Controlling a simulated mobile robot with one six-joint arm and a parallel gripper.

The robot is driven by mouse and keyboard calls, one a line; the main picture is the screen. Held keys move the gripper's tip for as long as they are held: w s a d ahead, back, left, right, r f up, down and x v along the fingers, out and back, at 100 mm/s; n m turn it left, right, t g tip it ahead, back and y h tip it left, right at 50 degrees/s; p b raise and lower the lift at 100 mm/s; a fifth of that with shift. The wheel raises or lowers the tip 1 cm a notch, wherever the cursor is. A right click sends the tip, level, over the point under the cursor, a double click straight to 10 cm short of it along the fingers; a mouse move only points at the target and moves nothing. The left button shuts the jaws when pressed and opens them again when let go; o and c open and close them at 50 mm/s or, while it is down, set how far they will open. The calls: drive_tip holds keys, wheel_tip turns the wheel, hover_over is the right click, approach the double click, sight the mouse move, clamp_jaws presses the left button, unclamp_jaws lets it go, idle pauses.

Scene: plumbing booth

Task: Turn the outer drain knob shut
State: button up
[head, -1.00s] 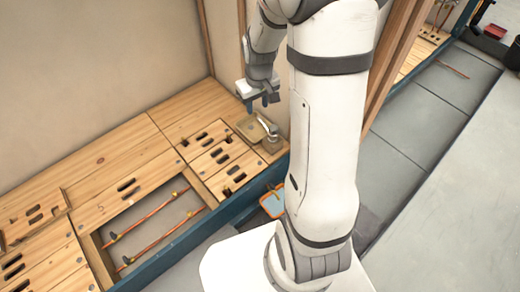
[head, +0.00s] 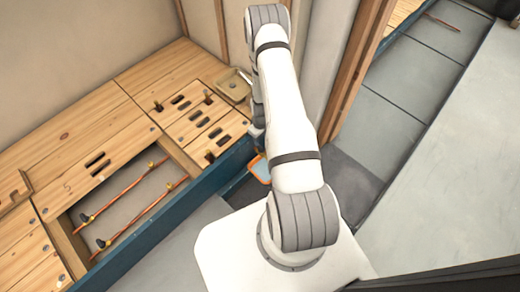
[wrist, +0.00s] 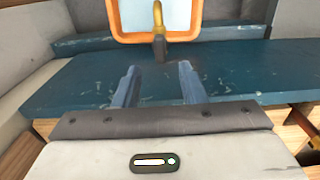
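In the wrist view a brass fitting (wrist: 174,27) with a dark grey knob or lever (wrist: 159,47) stands in front of an orange-rimmed tray, just beyond the fingertips. I take this for the outer drain knob, but cannot be sure. My gripper (wrist: 159,68) points at it with two blue fingers apart and nothing between them. The dark end lies roughly in line with the gap, apart from the fingers. In the head view my gripper is mostly hidden behind my arm, close to the blue beam; the knob is not distinguishable there.
The orange-rimmed tray (head: 262,168) lies outside the blue beam (head: 190,205). An open floor hatch shows copper pipes (head: 140,180) with brass fittings. Slotted wooden floor panels (head: 100,125) surround it. A beige basin (head: 233,84) sits in the far corner. A wooden post (head: 352,75) stands right of my arm.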

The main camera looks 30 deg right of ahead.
sight(261, 148)
wheel_tip(261, 148, down, 7)
drive_tip(key=shift+f+b, duration=0.15)
drive_tip(key=shift+b, duration=1.1)
clamp_jaws()
drive_tip(key=shift+a, duration=0.15)
